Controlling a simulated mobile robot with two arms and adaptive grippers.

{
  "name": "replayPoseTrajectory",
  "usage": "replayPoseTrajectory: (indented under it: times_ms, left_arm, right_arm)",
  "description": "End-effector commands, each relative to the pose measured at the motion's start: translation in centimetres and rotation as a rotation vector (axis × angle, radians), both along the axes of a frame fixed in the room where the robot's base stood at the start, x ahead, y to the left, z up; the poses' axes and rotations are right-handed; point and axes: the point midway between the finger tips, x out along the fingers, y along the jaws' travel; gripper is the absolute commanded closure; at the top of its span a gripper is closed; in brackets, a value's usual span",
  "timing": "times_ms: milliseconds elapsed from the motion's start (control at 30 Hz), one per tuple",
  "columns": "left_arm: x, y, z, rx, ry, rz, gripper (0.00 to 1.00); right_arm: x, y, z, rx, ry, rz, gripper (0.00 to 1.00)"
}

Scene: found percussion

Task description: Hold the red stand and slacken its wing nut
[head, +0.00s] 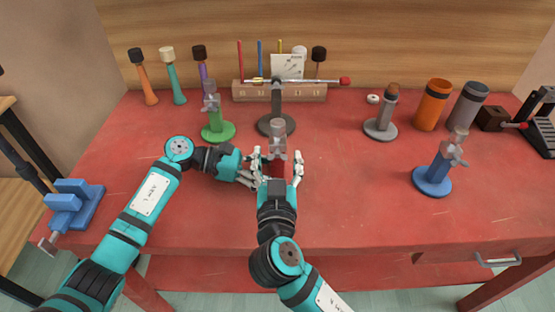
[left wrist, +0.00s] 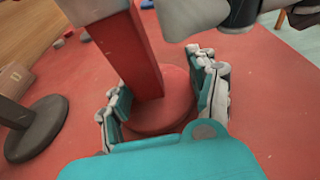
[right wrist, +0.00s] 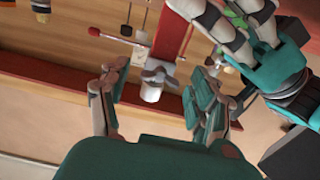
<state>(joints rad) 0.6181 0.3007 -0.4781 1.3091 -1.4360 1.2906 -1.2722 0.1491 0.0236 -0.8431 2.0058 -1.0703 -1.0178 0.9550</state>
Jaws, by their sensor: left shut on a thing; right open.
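The red stand (head: 278,153) stands at the middle front of the table, mostly hidden by my grippers in the head view. Its red post (left wrist: 143,55) and round base (left wrist: 165,112) show in the left wrist view. My left gripper (left wrist: 160,100) is shut on the post low down, just above the base, coming from the left. My right gripper (head: 278,161) is open, with fingers on either side of the stand's upper part. In the right wrist view, the grey wing nut (right wrist: 156,78) lies between the spread fingers (right wrist: 157,92), apparently untouched.
A green stand (head: 217,130) is at back left, a dark stand (head: 277,124) with a crossbar just behind, and a blue stand (head: 432,180) at right. A blue clamp-like block (head: 75,205) sits at the left edge. The front right table area is clear.

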Motion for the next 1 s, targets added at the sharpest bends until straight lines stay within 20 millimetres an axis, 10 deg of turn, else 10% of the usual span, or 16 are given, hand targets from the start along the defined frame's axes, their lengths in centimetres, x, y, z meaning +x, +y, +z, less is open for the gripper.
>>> replayPoseTrajectory:
  times_ms: [200, 700, 1000]
  left_arm:
    - [0.01, 0.04, -0.16, 0.003, 0.000, 0.001, 0.59]
    - [-0.03, -0.03, -0.14, 0.002, 0.000, 0.000, 0.58]
    - [-0.08, -0.10, -0.16, 0.002, 0.001, -0.002, 0.58]
  right_arm:
    - [0.02, -0.01, -0.03, 0.000, 0.000, 0.000, 0.37]
    - [-0.04, 0.12, -0.07, 0.001, 0.001, 0.003, 1.00]
    - [-0.08, 0.21, -0.17, -0.019, 0.004, 0.005, 1.00]
